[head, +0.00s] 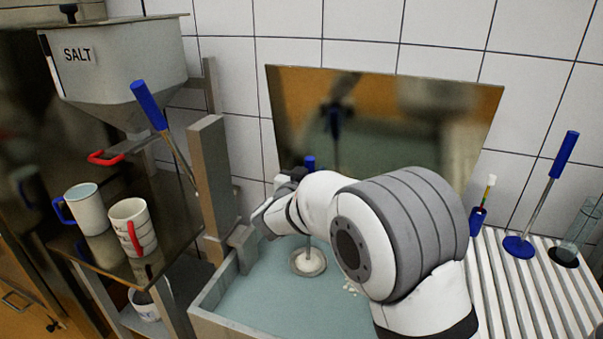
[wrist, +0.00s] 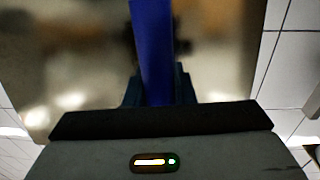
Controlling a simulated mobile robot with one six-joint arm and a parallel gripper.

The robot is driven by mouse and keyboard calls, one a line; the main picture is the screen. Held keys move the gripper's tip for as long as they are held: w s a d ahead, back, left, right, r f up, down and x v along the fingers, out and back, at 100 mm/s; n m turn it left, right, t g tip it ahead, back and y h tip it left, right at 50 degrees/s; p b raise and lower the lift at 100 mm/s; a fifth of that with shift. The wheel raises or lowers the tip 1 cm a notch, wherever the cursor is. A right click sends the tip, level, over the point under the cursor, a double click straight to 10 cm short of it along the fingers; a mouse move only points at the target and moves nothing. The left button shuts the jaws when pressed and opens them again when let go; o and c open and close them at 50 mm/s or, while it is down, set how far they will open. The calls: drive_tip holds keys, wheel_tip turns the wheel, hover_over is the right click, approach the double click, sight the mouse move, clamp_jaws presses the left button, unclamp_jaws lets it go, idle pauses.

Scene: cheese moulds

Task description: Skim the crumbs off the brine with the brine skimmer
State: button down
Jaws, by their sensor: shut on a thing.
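My gripper (wrist: 155,92) is shut on the blue handle (wrist: 152,45) of the brine skimmer in the wrist view. In the head view my arm hides most of the gripper; the handle's top (head: 310,162) shows above my wrist. The skimmer hangs about upright, its round pale disc (head: 307,262) at or close to the surface of the brine (head: 262,290). I cannot tell whether the disc is under the surface or has crumbs on it. A few white crumbs (head: 350,287) float right of the disc, beside my arm, which may hide more.
A metal panel (head: 400,120) stands behind the basin. A post (head: 212,175) rises at its left, beside a shelf with mugs (head: 133,225), a blue-handled tool (head: 150,105) and the salt hopper (head: 115,60). At right, a ribbed rack (head: 540,290) holds another blue-handled tool (head: 563,155) and a glass cylinder (head: 580,230).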

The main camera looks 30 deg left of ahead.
drive_tip(key=w+d+b, duration=0.2)
drive_tip(key=d+b, duration=0.2)
drive_tip(key=d, duration=0.8)
drive_tip(key=w+d+b, duration=0.2)
drive_tip(key=d+b, duration=0.2)
drive_tip(key=d, duration=0.9)
wheel_tip(320, 180, up, 13)
drive_tip(key=p, duration=0.9)
drive_tip(key=shift+p, duration=0.4)
